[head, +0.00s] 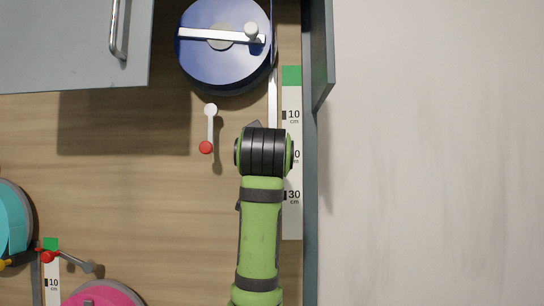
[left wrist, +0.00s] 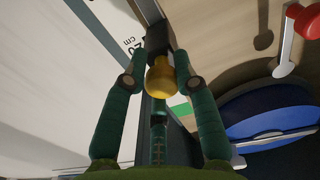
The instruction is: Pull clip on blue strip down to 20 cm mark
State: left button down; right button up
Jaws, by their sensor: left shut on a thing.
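In the left wrist view my left gripper (left wrist: 160,62) has its two green fingers on either side of the clip, a black block (left wrist: 158,40) with a yellow knob (left wrist: 160,77), and is shut on it. The clip lies beside the 20 cm print on the white ruler (left wrist: 114,22). In the head view the ruler (head: 291,92) has a green top end, and my arm partly covers the 20 cm mark. The clip and fingertips are hidden under my wrist there. A thin pale strip (head: 272,100) runs down from the blue reel (head: 205,62). My right gripper is not in view.
A white lever with a red end (head: 206,147) stands left of my arm. A grey cabinet door (head: 70,50) is at top left, and a grey panel edge (head: 310,200) runs along the ruler's right. Teal (head: 12,215) and pink (head: 105,295) reels are at lower left.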

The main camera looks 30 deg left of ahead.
pick_arm(q)
jog(key=shift+f, duration=0.45)
jog(key=c, duration=1)
grip_release()
jog(key=shift+r, duration=0.1)
jog(key=shift+o, duration=0.2)
jog(key=shift+s+a, duration=0.1)
jog(key=v, duration=1.2)
